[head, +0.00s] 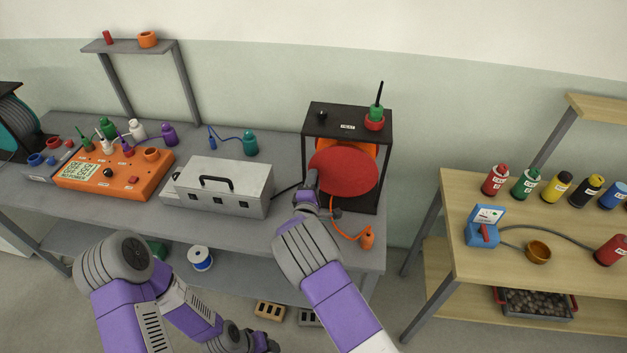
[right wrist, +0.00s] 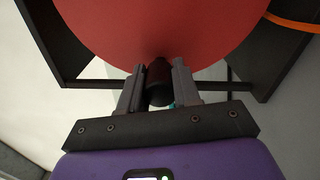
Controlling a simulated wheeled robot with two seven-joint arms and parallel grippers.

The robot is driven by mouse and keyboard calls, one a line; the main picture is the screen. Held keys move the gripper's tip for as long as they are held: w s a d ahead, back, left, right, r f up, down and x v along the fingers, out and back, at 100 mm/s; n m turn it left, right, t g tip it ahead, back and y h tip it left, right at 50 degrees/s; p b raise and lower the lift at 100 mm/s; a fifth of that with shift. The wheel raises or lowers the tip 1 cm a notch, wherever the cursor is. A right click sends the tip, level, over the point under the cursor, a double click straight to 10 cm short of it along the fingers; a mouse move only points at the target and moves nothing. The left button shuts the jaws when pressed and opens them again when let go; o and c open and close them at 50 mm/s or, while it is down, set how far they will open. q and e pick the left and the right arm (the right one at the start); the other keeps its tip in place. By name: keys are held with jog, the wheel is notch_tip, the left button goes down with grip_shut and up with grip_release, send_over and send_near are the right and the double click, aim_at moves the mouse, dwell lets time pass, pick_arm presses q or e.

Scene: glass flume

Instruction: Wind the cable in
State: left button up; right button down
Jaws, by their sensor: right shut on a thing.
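The cable reel has a red disc (head: 345,172) in a black frame (head: 378,150) at the right end of the grey bench; the disc also fills the top of the right wrist view (right wrist: 165,30). My right gripper (head: 312,182) is at the disc's lower left edge. It is shut on the reel's black handle (right wrist: 159,82), which stands between the two fingers. Orange cable (head: 345,234) hangs from the reel to an orange plug (head: 367,239) at the bench's front edge. My left gripper (head: 262,344) is low at the bottom edge, partly cut off; its jaws are unclear.
A grey metal case (head: 222,186) stands left of the reel, and an orange control box (head: 115,175) farther left. A green-topped red cup (head: 375,120) sits on the frame. A wooden table (head: 450,215) with bottles stands right, across a gap.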

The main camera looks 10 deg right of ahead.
jog(key=shift+f, duration=0.15)
jog(key=c, duration=0.8)
grip_release()
jog(key=shift+s, duration=0.1)
jog(key=v, duration=0.7)
jog(key=shift+s, duration=0.2)
